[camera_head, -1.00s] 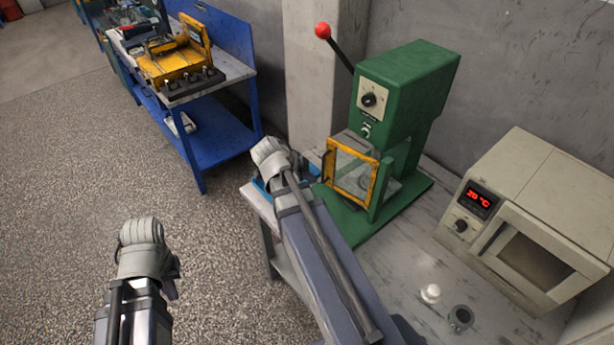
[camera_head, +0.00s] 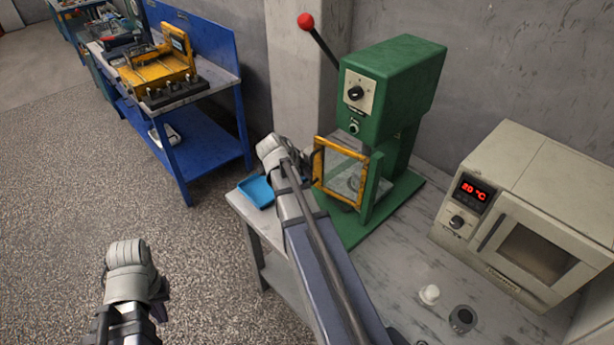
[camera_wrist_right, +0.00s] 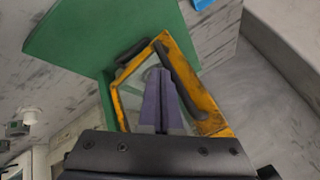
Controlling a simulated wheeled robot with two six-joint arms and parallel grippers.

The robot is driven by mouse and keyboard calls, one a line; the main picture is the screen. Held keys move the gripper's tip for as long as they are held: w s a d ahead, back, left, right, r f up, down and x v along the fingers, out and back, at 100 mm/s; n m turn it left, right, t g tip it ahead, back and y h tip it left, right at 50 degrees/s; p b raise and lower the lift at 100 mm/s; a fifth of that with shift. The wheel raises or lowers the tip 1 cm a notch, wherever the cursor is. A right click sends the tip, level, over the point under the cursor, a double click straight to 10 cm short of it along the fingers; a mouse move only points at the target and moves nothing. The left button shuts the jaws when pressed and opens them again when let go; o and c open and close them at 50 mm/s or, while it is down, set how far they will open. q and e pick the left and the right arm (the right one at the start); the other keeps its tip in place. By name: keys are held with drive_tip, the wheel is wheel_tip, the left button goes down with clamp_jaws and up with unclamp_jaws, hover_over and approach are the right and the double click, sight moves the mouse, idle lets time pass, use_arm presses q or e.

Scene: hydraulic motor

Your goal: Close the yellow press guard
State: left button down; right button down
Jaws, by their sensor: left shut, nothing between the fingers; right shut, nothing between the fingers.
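The yellow-framed press guard (camera_head: 340,202), with a clear pane, stands upright at the front of the green press (camera_head: 392,85), beside a green post. I cannot tell how wide a gap it leaves. In the right wrist view, the guard (camera_wrist_right: 205,103) lies just beyond the fingers, with a dark handle along its frame. My right gripper (camera_head: 304,168) is at the guard's left edge; its fingers (camera_wrist_right: 161,98) are shut and empty in front of the pane. Contact is unclear. My left gripper (camera_head: 160,300) is shut and empty, low at the left, away from the press.
A blue tray (camera_head: 257,191) lies on the table's left corner beside my right wrist. An oven (camera_head: 530,220) stands at the right. A small white part (camera_head: 429,294) and a dark ring (camera_head: 462,319) lie in front. A blue bench (camera_head: 205,150) stands back left.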

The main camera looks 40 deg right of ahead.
sight(312, 164)
drive_tip(key=shift+w, duration=0.1)
drive_tip(key=shift+m+g, duration=0.4)
drive_tip(key=shift+m, duration=0.2)
drive_tip(key=w+d, duration=0.2)
drive_tip(key=d, duration=0.1)
drive_tip(key=shift+w+d, duration=0.15)
drive_tip(key=shift+d, duration=0.1)
use_arm(q)
drive_tip(key=shift+a, duration=0.1)
